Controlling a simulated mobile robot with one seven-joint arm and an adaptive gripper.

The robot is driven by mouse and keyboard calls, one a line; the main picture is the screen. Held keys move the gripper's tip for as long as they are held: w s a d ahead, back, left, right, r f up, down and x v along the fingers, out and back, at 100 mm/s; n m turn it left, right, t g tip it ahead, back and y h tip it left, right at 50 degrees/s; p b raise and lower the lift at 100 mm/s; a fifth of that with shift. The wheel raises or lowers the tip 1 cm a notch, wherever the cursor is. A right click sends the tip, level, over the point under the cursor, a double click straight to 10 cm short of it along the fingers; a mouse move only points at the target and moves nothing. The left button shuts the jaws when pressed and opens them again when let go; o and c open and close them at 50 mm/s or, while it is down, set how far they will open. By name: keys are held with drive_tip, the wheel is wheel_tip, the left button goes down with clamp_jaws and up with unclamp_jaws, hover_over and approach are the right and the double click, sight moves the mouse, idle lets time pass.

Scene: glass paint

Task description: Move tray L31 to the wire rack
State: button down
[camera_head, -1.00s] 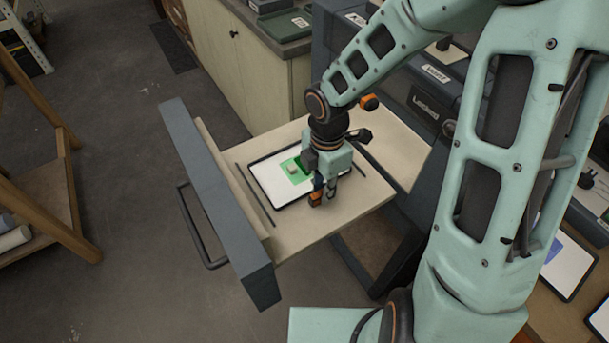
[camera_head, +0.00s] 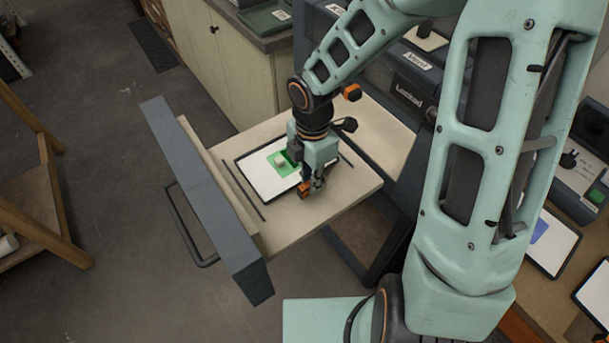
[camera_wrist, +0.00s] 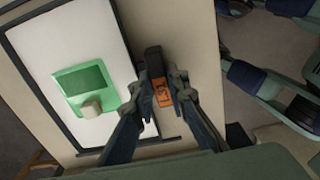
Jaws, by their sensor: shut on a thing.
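Tray L31 (camera_head: 260,182) is a white panel with a thin black rim, lying on or just over the pale pulled-out drawer board (camera_head: 345,190). On it is a green glass piece (camera_head: 272,165) with a small pale block (camera_head: 280,159). The tray also shows in the wrist view (camera_wrist: 80,30), with an orange tag reading L31 (camera_wrist: 163,92) at its side. My gripper (camera_head: 312,185) points down at the tray's near right side. In the wrist view my gripper (camera_wrist: 163,82) has its fingers closed around the tagged part. I cannot identify the wire rack.
The grey drawer front (camera_head: 205,195) with its bar handle (camera_head: 190,235) stands up left of the tray. A dark cabinet (camera_head: 400,85) is behind. More trays, one with blue glass (camera_head: 545,245), lie on a bench at right. A wooden frame (camera_head: 45,215) stands at left over open floor.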

wheel_tip(320, 180, up, 9)
drive_tip(key=shift+w+p, duration=0.1)
drive_tip(key=shift+p, duration=0.8)
drive_tip(key=shift+r+p, duration=1.8)
drive_tip(key=shift+p, duration=0.05)
drive_tip(key=shift+f, duration=0.1)
